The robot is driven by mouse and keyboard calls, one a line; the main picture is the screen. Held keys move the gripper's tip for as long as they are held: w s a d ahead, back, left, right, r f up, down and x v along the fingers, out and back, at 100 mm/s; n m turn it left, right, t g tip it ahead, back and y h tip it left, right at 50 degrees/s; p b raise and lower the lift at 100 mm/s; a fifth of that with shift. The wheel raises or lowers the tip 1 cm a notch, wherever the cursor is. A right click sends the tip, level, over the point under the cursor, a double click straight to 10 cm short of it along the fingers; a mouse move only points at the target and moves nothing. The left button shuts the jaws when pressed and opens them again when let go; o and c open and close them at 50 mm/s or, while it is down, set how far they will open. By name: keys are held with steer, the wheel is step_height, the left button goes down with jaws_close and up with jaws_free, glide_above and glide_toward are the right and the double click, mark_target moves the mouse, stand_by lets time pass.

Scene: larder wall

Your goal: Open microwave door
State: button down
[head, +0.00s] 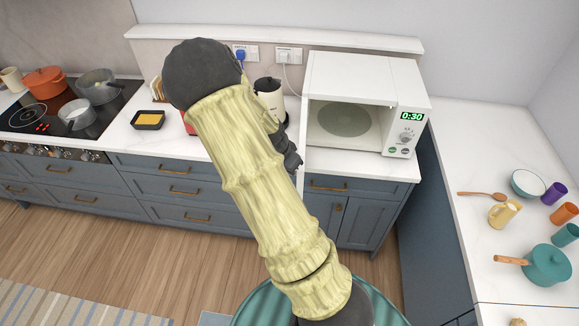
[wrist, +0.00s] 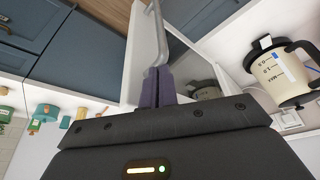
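The white microwave (head: 360,77) stands on the counter at the back right, its display reading 0:30. Its front is uncovered and the cavity with a round turntable (head: 345,119) shows. The door (wrist: 138,52) stands swung out, seen nearly edge-on in the wrist view; in the head view it is a thin white strip (head: 303,128) at the microwave's left, partly behind my arm. In the wrist view my gripper (wrist: 157,86) has its dark fingers close together on the grey door handle (wrist: 162,36). In the head view the fingertips are hidden.
A kettle (head: 268,98) stands left of the microwave, close to the door's side; it also shows in the wrist view (wrist: 281,76). A black tray (head: 149,120) and a hob with pots lie farther left. Cups and a teal pot (head: 547,265) stand on the right counter.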

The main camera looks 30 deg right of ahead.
steer(key=shift+a+r, duration=0.1)
step_height(320, 180, up, 9)
steer(key=w+a+p, duration=0.2)
steer(key=p, duration=0.4)
steer(key=shift+w+a+p, duration=0.15)
steer(key=shift+w+p, duration=0.1)
steer(key=shift+p, duration=0.1)
steer(key=s+a+f+n+t+y+b, duration=0.1)
steer(key=s+a+f+n+y+b, duration=0.2)
steer(key=s+a+f+n+b, duration=0.4)
steer(key=s+a+n+b, duration=0.7)
steer(key=b, duration=0.3)
steer(key=shift+s+a+f+n+y, duration=0.25)
steer(key=shift+s+f+n+y, duration=0.05)
steer(key=shift+n+y, duration=0.1)
steer(key=shift+s, duration=0.1)
